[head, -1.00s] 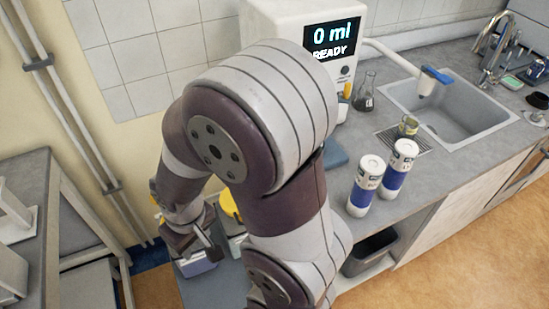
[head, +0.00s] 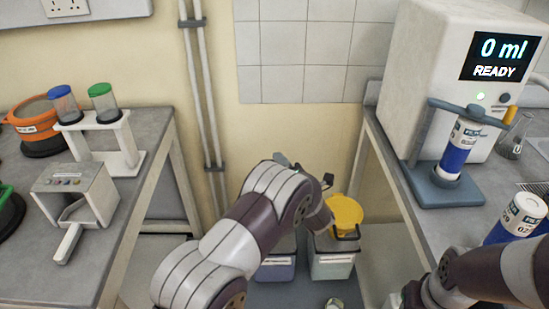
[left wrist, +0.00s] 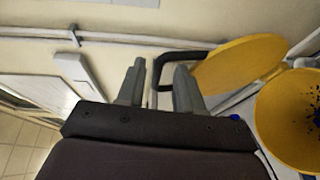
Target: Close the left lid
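My left gripper (head: 304,170) is above two small bins on a low grey platform. In the left wrist view its two fingers (left wrist: 159,85) are apart, with nothing seen clamped between them. A black looped handle (left wrist: 188,54) joined to a flat yellow lid (left wrist: 240,65) is just beyond and beside the fingers; I cannot tell whether they touch. The lid is raised beside a yellow bowl-shaped opening (left wrist: 287,120) with dark specks. In the head view, yellow (head: 345,212) shows on the right bin (head: 332,265); my arm hides the left bin's (head: 275,268) top. My right arm enters lower right, its gripper unclear.
The left table (head: 130,205) carries a white rack (head: 125,150), a grey device (head: 95,190) and an orange container (head: 35,125). On the right counter are a dispenser (head: 425,80), a bottle (head: 460,150) at a blue stand (head: 440,188), and another bottle (head: 515,217). Wall pipes (head: 205,110) run behind.

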